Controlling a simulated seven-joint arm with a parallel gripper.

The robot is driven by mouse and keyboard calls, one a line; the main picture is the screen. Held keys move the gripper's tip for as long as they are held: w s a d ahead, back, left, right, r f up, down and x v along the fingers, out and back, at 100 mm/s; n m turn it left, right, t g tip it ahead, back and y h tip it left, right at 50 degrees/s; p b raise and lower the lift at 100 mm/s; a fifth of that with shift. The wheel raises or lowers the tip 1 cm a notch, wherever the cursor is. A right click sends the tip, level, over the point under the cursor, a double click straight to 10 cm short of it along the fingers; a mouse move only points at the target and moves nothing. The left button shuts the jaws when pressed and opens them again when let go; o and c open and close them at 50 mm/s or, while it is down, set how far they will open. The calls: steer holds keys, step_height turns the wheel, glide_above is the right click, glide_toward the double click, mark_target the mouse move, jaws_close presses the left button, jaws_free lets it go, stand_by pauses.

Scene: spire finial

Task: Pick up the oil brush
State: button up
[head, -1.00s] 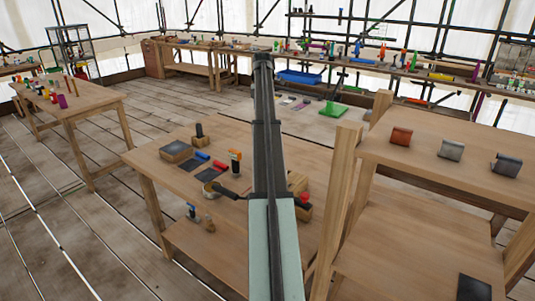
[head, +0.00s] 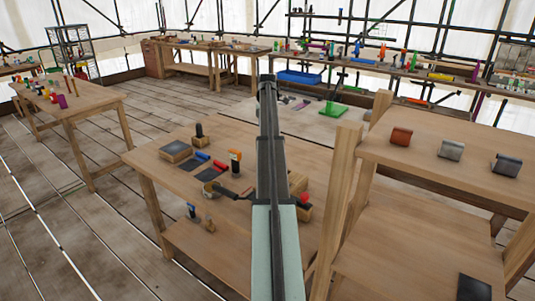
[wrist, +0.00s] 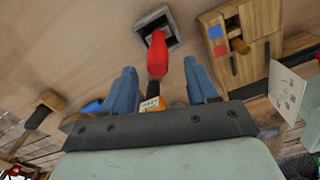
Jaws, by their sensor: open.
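A red handle (wrist: 157,55), which may be the oil brush, shows in the wrist view in front of a grey square holder (wrist: 172,42). I cannot tell if it stands in the holder. My gripper (wrist: 162,78) is open, its two blue fingers to either side of the handle's lower part in the picture; no contact is clear. An orange labelled piece (wrist: 152,105) shows between the fingers near the palm. In the head view a red-topped thing (head: 303,198) sits right of my arm, perhaps the same one. My gripper is hidden there behind my arm.
A wooden block with coloured squares (wrist: 262,55) lies beside the holder. A shelf unit (head: 440,190) stands right.

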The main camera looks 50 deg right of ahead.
step_height(320, 180, down, 5)
steer(key=shift+w+d+r, duration=0.1)
steer(key=shift+c, duration=0.3)
jaws_close()
stand_by(0.4)
